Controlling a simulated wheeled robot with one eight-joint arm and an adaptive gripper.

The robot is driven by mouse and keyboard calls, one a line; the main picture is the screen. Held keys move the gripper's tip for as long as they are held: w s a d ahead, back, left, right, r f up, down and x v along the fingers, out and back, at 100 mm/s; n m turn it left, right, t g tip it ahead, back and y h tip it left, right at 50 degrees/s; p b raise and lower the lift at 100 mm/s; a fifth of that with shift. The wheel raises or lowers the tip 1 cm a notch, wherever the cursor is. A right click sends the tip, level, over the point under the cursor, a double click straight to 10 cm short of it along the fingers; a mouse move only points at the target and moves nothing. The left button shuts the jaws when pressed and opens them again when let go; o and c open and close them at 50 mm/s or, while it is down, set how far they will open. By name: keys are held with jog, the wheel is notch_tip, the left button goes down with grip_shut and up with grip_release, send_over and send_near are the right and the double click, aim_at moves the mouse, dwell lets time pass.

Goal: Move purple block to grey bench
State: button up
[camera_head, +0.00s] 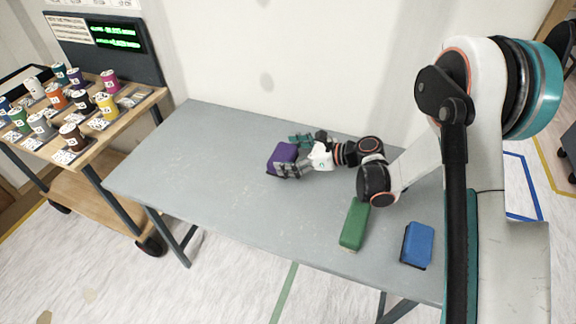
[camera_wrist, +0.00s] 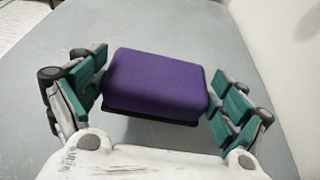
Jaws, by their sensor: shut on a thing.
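The purple block (camera_head: 279,157) is at my gripper, over the middle of the grey bench (camera_head: 190,160) in the head view. In the wrist view the purple block (camera_wrist: 157,82) sits between the two teal-padded fingers of my gripper (camera_wrist: 158,92), which is shut on it. The pads lie against its left and right ends. Its dark underside edge shows. The grey bench (camera_wrist: 215,32) spreads out behind and below it. Whether the block touches the bench top or hangs just above it, I cannot tell.
A green block (camera_head: 354,224) and a blue block (camera_head: 417,245) lie on the right part of the bench. A wooden cart (camera_head: 120,125) with several colored spools stands at the left. The wall is close behind the bench. The bench's left half is clear.

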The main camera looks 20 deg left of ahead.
notch_tip(320, 180, down, 4)
jog(key=shift+b, duration=0.7)
jog(key=shift+r, duration=0.1)
jog(key=o, duration=0.9)
jog(key=shift+c, duration=0.2)
jog(key=shift+d, duration=0.1)
jog(key=p+v, duration=0.4)
jog(key=v, duration=0.7)
jog(key=shift+d+r, duration=0.2)
jog(key=shift+d, duration=0.15)
